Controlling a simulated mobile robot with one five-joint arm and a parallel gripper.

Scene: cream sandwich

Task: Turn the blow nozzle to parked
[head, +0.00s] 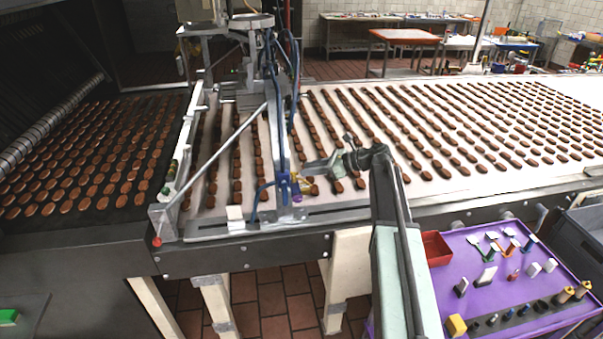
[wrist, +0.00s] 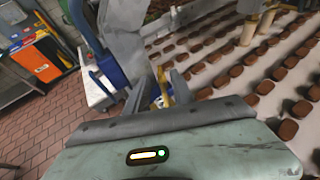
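The blow nozzle appears to be the small brass-coloured piece (head: 305,186) at the foot of the blue hoses, at the near edge of the belt. In the wrist view a yellow piece (wrist: 163,86) shows between my fingertips, probably the same part. My gripper (head: 312,168) reaches in from the right, its tips close to the brass piece. In the wrist view my gripper (wrist: 163,88) has its two fingers apart, with a gap around the yellow piece. I cannot tell whether either finger touches it. The nozzle's exact direction is too small to read.
A wide pale belt (head: 450,184) carries rows of brown biscuits. A metal frame with blue hoses (head: 283,120) stands left of my gripper. A diagonal rod with a red end (head: 157,241) crosses at left. A purple tool table (head: 480,270) with a red bin (head: 436,248) stands at right.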

